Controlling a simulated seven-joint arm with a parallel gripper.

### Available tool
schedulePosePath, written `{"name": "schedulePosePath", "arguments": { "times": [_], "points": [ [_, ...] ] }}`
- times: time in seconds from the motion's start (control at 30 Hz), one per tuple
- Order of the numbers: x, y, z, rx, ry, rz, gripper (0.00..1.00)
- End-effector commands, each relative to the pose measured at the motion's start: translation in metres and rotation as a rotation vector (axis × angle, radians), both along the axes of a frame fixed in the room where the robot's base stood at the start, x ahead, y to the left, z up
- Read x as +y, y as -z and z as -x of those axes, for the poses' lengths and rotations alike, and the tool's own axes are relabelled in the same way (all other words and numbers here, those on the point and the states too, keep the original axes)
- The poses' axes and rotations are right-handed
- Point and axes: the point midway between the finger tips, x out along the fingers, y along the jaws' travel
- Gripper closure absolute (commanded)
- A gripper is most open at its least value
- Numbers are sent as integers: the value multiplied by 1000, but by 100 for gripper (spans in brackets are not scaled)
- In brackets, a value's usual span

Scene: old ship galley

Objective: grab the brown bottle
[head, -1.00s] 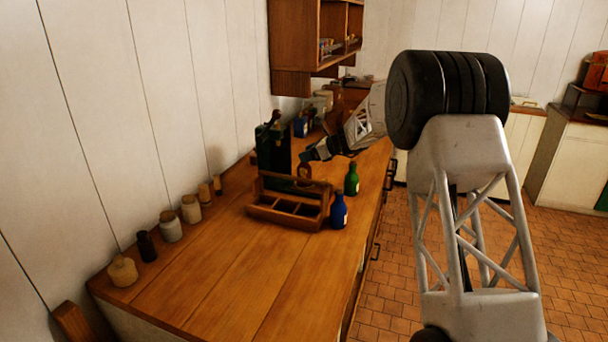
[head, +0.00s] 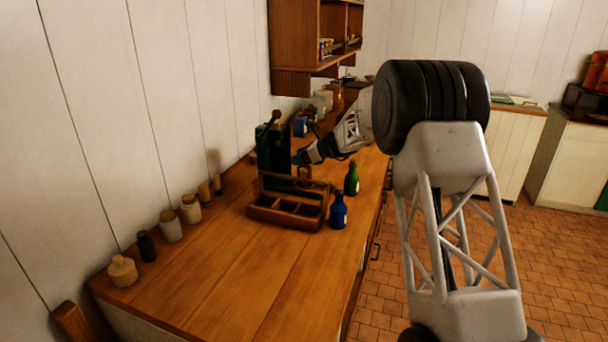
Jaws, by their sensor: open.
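The brown bottle (head: 304,173) stands on the wooden counter just behind the wooden caddy (head: 262,214). It is small in the head view, and its upper part is hidden by my gripper. My gripper (head: 299,158) is open, with its dark fingertips at the top of the bottle, pointing left and down. I cannot tell whether the fingers are around the bottle or only in front of it.
A green bottle (head: 351,179) and a blue bottle (head: 338,211) stand right of the caddy. A tall dark green container (head: 273,147) stands close left of my gripper. Several jars (head: 170,227) line the wall. The front counter (head: 240,285) is clear.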

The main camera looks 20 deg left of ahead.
Motion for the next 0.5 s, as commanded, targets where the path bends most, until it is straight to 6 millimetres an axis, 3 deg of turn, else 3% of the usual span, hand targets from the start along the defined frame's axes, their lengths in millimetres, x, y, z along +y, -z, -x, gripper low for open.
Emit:
{"name": "schedulePosePath", "arguments": {
  "times": [0.07, 0.4, 0.5],
  "points": [
    [0, 0, 0, 0, 0, 0, 47],
    [0, 0, 0, 0, 0, 0, 99],
    [0, 0, 0, 0, 0, 0, 100]
  ]
}}
